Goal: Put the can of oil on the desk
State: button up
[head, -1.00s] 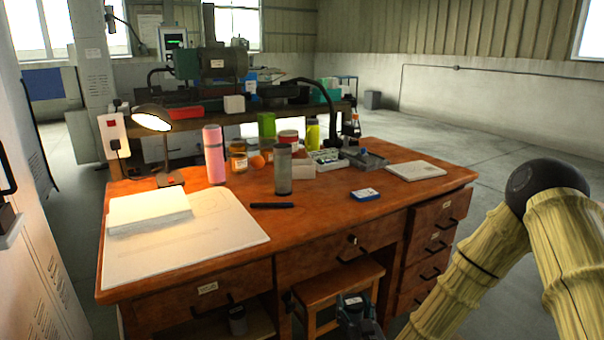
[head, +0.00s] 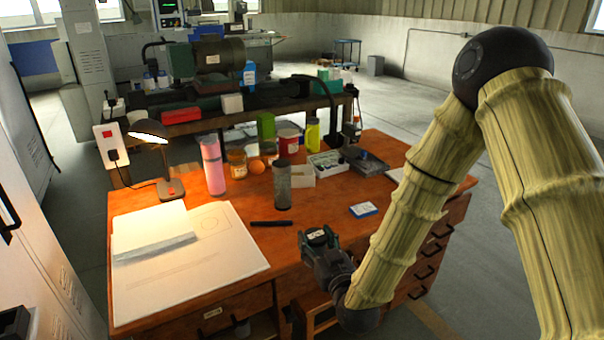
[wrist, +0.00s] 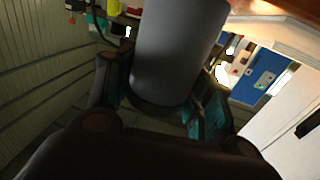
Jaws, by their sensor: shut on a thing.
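My gripper (head: 318,243) is at the desk's front edge in the head view, in front of the dark pen. It is shut on a grey cylinder, the can of oil (wrist: 178,50), which fills the space between the fingers in the wrist view. In the head view the can is mostly hidden by the gripper, and only a dark, greenish top shows. The brown wooden desk (head: 240,205) stands ahead. I cannot tell whether the can is over the desk top or just in front of it.
A grey tumbler (head: 282,186), pink bottle (head: 212,165), pen (head: 271,223), blue-white box (head: 363,209) and lamp (head: 149,135) stand or lie on the desk. Papers (head: 190,270) cover its left. Jars and trays crowd the back. Bare wood shows around the pen.

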aim_at(313, 232)
jog(key=r, duration=0.1)
jog(key=r+p, duration=0.1)
jog(key=shift+w+a+r, duration=0.2)
jog(key=shift+a+r, duration=0.1)
jog(key=shift+a, duration=0.1)
jog(key=shift+w+r, duration=0.1)
jog(key=shift+r, duration=0.05)
jog(key=shift+w, duration=0.3)
jog(key=shift+w+d+f+p, duration=0.25)
jog(key=shift+w+f+p, duration=0.45)
jog(key=shift+w, duration=1.85)
jog(key=shift+w+d+f+p, duration=0.35)
jog(key=shift+w+f, duration=0.6)
jog(key=shift+w, duration=1.65)
jog(key=shift+w+d+f+p, duration=0.15)
jog(key=shift+w+f+p, duration=0.6)
jog(key=shift+w, duration=1.8)
jog(key=shift+f, duration=0.2)
jog(key=o, duration=1.2)
jog(key=shift+c, duration=0.2)
jog(key=shift+r, duration=0.1)
